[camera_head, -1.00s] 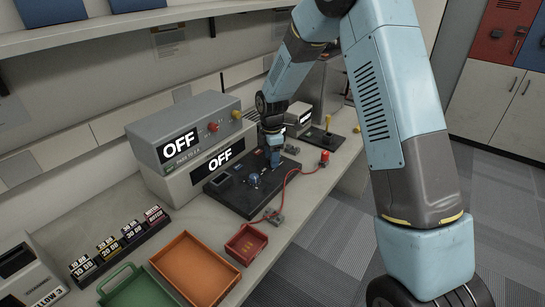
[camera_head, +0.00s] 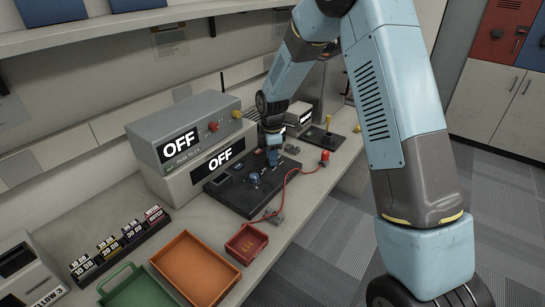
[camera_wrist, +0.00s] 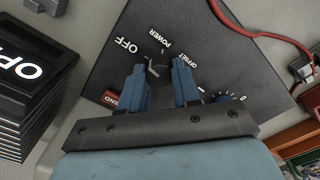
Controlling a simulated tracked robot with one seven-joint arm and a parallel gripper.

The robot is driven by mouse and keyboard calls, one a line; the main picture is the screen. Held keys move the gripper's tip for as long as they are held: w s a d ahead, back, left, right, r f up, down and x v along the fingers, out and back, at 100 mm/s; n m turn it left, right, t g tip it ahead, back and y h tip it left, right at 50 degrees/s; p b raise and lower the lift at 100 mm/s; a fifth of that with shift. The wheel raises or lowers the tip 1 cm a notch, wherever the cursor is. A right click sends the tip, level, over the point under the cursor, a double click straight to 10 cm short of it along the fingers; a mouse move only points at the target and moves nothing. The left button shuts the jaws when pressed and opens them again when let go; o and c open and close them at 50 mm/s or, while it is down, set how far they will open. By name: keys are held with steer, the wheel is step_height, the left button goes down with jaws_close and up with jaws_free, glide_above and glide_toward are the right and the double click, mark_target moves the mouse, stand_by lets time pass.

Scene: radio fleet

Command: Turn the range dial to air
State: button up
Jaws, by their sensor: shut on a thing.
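A black sloped panel (camera_head: 227,196) stands on the bench, and in the wrist view its face (camera_wrist: 205,20) fills the middle. A small dark dial (camera_wrist: 158,66) on it has printed words around it, including OFF, POWER and OFFSET; no word "air" is readable. My gripper (camera_wrist: 160,82) has its two blue fingers on either side of this dial, shut on it. In the head view my gripper (camera_head: 273,156) is at the panel's far end, and the dial is hidden there. A blue knob (camera_head: 254,180) is nearer on the panel.
Two stacked grey units (camera_head: 205,125) behind the panel show OFF on their displays. A red cable (camera_head: 287,185) runs along the panel's right side. An orange tray (camera_head: 205,262), a small red tray (camera_head: 246,244) and a green tray (camera_head: 130,290) lie in front.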

steer(key=m, duration=1.2)
steer(key=shift+s+m, duration=0.1)
steer(key=shift+m, duration=0.2)
steer(key=m, duration=0.4)
steer(key=shift+f+m, duration=0.1)
steer(key=shift+m, duration=0.2)
steer(key=m, duration=0.4)
steer(key=shift+m, duration=0.3)
steer(key=m, duration=0.9)
steer(key=shift+m, duration=1.8)
